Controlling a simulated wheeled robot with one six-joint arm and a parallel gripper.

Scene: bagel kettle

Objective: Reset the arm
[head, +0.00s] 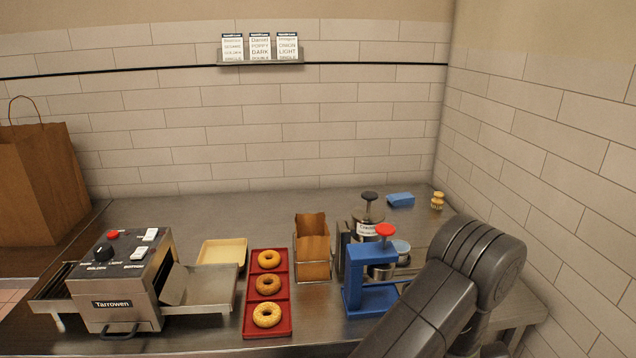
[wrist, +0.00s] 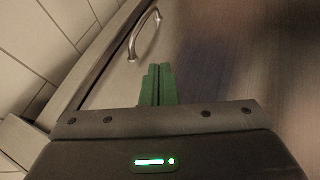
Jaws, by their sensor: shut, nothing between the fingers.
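My gripper (wrist: 157,84) shows in the wrist view with its two green fingers together and nothing between them. A curved metal handle (wrist: 143,36) on a metal surface is beyond the fingertips, a little up and to the left, apart from them. In the head view my arm is folded at the lower right, in front of the counter's right end. My gripper is hidden in the head view.
The steel counter (head: 330,205) holds a Tarrowen toaster (head: 112,302), a red tray (head: 269,332) with three bagels, a paper bag in a rack (head: 312,245), and a blue press (head: 366,290) beside my arm. A large brown bag (head: 38,180) stands far left.

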